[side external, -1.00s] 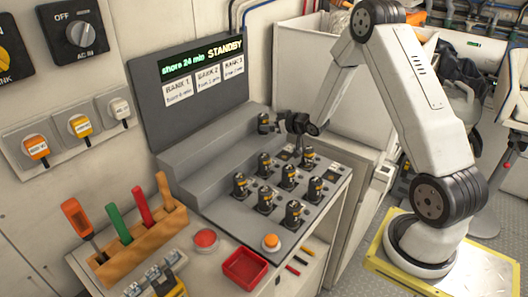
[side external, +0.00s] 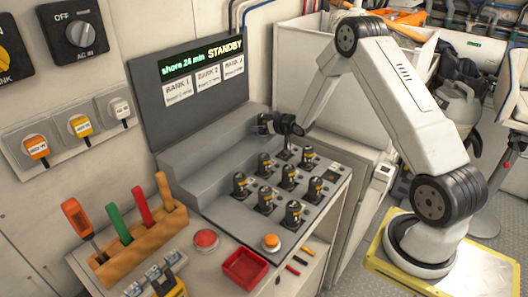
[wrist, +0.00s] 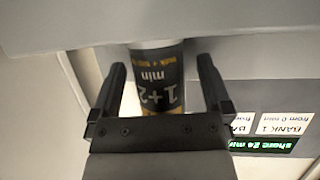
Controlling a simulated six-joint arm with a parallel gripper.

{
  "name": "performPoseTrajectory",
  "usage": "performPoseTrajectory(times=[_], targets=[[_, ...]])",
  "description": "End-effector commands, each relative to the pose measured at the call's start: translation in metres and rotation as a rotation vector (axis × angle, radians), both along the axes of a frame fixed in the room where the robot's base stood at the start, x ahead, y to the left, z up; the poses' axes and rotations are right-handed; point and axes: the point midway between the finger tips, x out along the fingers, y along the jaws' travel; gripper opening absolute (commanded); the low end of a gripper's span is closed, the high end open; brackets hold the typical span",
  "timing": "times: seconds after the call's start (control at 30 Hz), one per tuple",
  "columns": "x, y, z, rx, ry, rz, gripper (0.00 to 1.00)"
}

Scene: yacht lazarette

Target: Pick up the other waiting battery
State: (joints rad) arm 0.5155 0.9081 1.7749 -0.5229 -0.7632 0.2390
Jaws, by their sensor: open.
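A dark battery with a yellow band and a "1+2 min" label shows in the wrist view (wrist: 158,75), between the two fingers of my gripper (wrist: 160,70). The fingers are open, with a gap on each side of it. In the side view my gripper (side external: 268,124) is at the upper grey ledge at the back of the charging station, and its fingers largely hide this battery. Several similar batteries stand upright in the lower deck, such as a front one (side external: 293,212) and a back one (side external: 307,158).
The display panel (side external: 200,75) reading STANDBY stands behind the ledge. A red tray (side external: 245,267), an orange button (side external: 271,242), a red button (side external: 205,240) and a wooden tool rack (side external: 145,245) sit in front. A white bin (side external: 305,65) stands behind my arm.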

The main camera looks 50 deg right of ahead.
Motion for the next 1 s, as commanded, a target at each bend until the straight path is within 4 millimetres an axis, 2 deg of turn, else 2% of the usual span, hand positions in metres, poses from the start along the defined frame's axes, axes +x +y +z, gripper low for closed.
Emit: performPoseTrajectory(times=[0.27,0.37,0.5,0.6,1.0], targets=[[-0.0002,0.0,0.0003,0.0,0.0,0.0,0.99],[-0.0002,0.0,0.0003,0.0,0.0,0.0,0.71],[-0.0002,-0.0001,0.0003,0.0,0.0,0.0,0.26],[-0.0002,-0.0001,0.0003,0.0,0.0,0.0,0.0],[0.0003,-0.0002,0.0034,-0.001,-0.003,0.0,0.0]])
